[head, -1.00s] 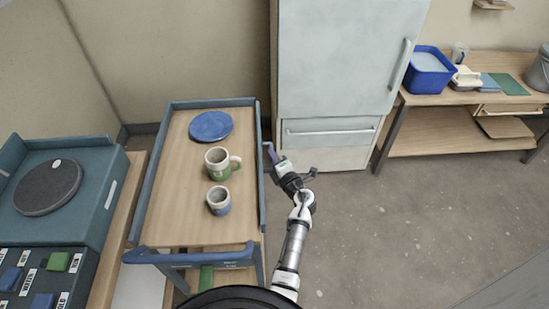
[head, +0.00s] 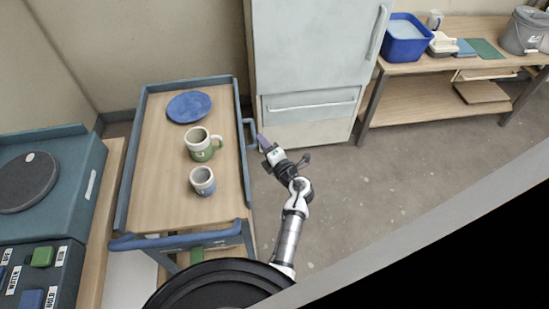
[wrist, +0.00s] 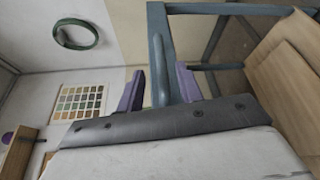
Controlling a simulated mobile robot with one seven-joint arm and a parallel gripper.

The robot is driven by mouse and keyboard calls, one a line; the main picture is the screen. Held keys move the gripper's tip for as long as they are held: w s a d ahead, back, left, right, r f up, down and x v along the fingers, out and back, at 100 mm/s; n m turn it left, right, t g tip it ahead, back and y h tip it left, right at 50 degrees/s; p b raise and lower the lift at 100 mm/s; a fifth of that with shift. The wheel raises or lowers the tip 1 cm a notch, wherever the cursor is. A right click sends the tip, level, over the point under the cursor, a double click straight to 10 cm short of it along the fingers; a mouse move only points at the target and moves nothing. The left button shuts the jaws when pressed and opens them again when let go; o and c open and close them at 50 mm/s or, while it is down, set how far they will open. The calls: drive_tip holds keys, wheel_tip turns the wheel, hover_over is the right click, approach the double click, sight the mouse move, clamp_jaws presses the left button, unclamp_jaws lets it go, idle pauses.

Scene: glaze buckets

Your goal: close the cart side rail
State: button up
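The cart (head: 168,222) has a wooden top and blue-grey rails. Its right side rail (head: 242,165) runs along the edge nearest my arm, with a bracket-like handle (head: 252,122) sticking out on the right. My gripper (head: 262,142) is beside this handle, outside the cart. In the wrist view, the purple fingers of my gripper (wrist: 160,88) are apart, and a blue-grey upright bar (wrist: 158,55) shows between them with small gaps on both sides. I cannot tell whether either finger touches it. How far the rail stands open is not clear.
A blue plate (head: 188,107), green-and-white mug (head: 202,145) and blue-grey cup (head: 203,181) stand on the cart top. A pale fridge (head: 310,50) stands behind my gripper. A wooden bench (head: 420,98) is at the back right. Open floor (head: 380,170) lies right of my arm.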

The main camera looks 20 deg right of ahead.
drive_tip(key=s+b, duration=0.1)
drive_tip(key=s, duration=0.6)
drive_tip(key=shift+s+d+r, duration=0.4)
